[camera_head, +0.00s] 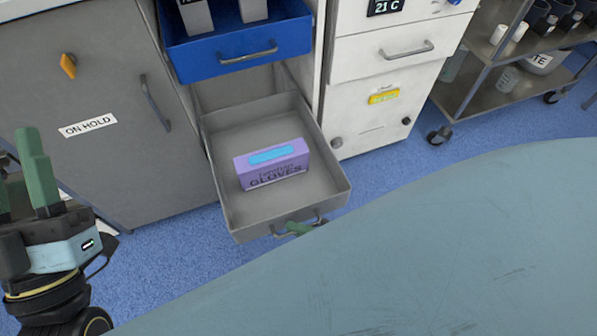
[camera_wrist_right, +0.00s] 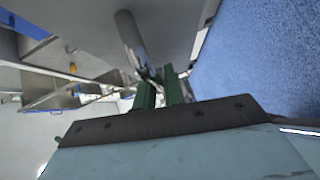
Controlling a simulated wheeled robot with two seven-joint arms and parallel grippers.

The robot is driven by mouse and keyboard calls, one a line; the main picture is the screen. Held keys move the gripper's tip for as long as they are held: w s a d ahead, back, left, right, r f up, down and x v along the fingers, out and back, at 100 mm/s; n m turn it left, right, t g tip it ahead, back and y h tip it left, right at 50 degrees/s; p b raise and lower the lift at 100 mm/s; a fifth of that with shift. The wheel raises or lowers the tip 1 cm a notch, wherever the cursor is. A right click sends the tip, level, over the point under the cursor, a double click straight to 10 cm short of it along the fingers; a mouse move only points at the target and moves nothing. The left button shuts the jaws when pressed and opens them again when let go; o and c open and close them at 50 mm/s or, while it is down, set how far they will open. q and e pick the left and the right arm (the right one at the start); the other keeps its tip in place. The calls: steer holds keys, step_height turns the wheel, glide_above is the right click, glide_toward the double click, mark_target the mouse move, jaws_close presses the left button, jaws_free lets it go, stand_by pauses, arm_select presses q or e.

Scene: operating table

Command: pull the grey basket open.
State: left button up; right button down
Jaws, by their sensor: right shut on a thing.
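The grey basket (camera_head: 222,178) is a drawer that stands pulled out of the cabinet below a blue one, its floor in sight. My right gripper (camera_head: 298,228) is at its front handle (camera_head: 278,233), and only its green fingertips show past the table edge. In the right wrist view the green fingers (camera_wrist_right: 160,92) are shut on the handle (camera_wrist_right: 143,70). My left gripper (camera_head: 20,168) is raised at the left edge, away from the basket, fingers apart and empty, partly cut off by the frame.
A purple gloves box (camera_head: 272,165) lies in the basket. The blue drawer (camera_head: 240,52) above is also out. A grey ON HOLD door (camera_head: 100,165) is at left, white drawers (camera_head: 390,52) at right. The blue-grey operating table (camera_head: 430,260) fills the lower right.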

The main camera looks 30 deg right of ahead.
steer(key=c, duration=1.5)
jaws_free()
steer(key=shift+r, duration=0.15)
